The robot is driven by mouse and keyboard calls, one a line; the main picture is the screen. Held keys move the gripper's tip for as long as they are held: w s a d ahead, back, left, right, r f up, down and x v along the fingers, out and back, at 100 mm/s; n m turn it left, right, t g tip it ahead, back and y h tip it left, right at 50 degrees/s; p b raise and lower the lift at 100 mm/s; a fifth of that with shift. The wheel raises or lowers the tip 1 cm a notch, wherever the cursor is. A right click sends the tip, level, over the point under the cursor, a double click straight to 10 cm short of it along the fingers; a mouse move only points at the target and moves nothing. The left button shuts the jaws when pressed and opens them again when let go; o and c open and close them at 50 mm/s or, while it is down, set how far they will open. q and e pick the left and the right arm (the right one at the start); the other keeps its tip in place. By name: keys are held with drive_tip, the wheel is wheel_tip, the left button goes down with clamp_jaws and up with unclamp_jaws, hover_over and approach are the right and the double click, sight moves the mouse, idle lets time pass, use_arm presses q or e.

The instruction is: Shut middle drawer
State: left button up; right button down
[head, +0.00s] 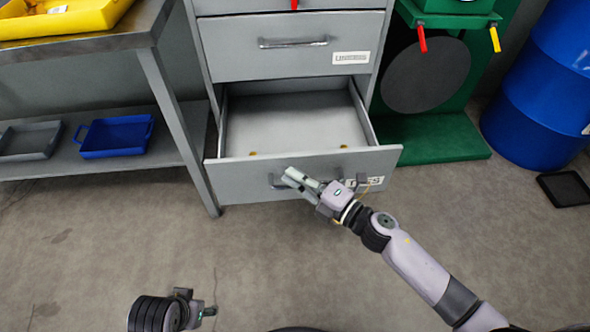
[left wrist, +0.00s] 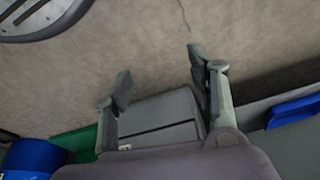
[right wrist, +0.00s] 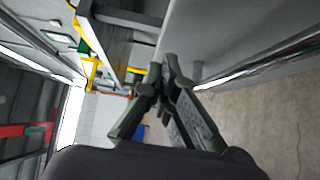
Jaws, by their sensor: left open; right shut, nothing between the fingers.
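The grey drawer (head: 235,177) stands pulled out of the grey cabinet, below a shut drawer (head: 290,62). Its inside is bare apart from small yellow spots near the front panel. My right gripper (head: 288,177) is shut and empty at the drawer's front, over its handle, and partly hides the handle and the label. I cannot tell whether it touches the panel. In the right wrist view the fingertips (right wrist: 170,62) are together close to a grey surface. My left gripper (head: 208,311) is low at the front, away from the cabinet. It is open and empty in the left wrist view (left wrist: 158,68).
A metal bench (head: 170,85) with a yellow tray (head: 60,22) and a lower shelf with a blue tray (head: 115,137) stands left. A green stand (head: 440,142) and blue barrel (head: 535,120) stand right. The floor before the drawer is clear.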

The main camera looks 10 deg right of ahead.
drive_tip(key=shift+w, duration=0.75)
use_arm(q)
drive_tip(key=shift+s+r, duration=0.1)
drive_tip(key=shift+r, duration=0.45)
use_arm(e)
drive_tip(key=shift+w, duration=0.1)
drive_tip(key=shift+w, duration=0.1)
